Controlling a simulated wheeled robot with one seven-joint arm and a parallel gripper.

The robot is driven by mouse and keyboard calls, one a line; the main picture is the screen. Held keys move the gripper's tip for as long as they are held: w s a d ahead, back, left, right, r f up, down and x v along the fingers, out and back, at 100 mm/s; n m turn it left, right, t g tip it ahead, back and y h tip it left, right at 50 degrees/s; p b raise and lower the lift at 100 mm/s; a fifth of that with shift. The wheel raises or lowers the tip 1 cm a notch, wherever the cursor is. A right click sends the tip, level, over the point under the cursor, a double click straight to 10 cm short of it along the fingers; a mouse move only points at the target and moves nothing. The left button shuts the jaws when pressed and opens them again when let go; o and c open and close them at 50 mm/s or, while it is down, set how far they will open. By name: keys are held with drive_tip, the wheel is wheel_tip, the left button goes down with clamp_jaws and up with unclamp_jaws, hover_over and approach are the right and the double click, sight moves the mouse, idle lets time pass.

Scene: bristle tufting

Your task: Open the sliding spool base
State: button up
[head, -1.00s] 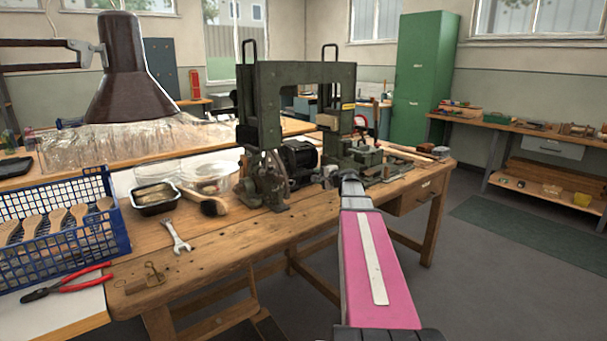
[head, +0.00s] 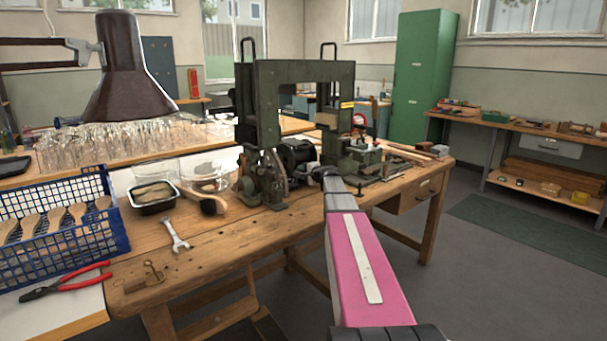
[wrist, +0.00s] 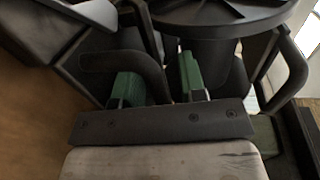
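The dark green tufting machine (head: 300,100) stands on the wooden workbench (head: 230,250). My pink arm reaches up to its lower front, and my gripper (head: 328,172) is at the machine's base, small and dark against it. In the wrist view, a dark round spool-like disc (wrist: 215,12) is at the top. Below it are green blocks (wrist: 190,75), dark bent bars (wrist: 125,65) and a dark screwed plate (wrist: 160,122) over a pale worn block (wrist: 165,163). I cannot tell which part is the sliding base, nor whether the fingers touch it.
A blue crate (head: 62,240) of brush handles, red pliers (head: 65,282), a wrench (head: 176,234) and a black tray (head: 154,197) lie on the left. A brown lamp (head: 129,70) hangs at upper left.

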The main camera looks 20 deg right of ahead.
clamp_jaws()
drive_tip(key=f+v, duration=0.1)
drive_tip(key=v, duration=0.8)
drive_tip(key=f+v, duration=0.1)
drive_tip(key=v, duration=0.3)
drive_tip(key=shift+s+d+f, duration=0.2)
drive_tip(key=shift+s+f, duration=0.1)
drive_tip(key=shift+s, duration=0.15)
drive_tip(key=shift+o, duration=0.7)
unclamp_jaws()
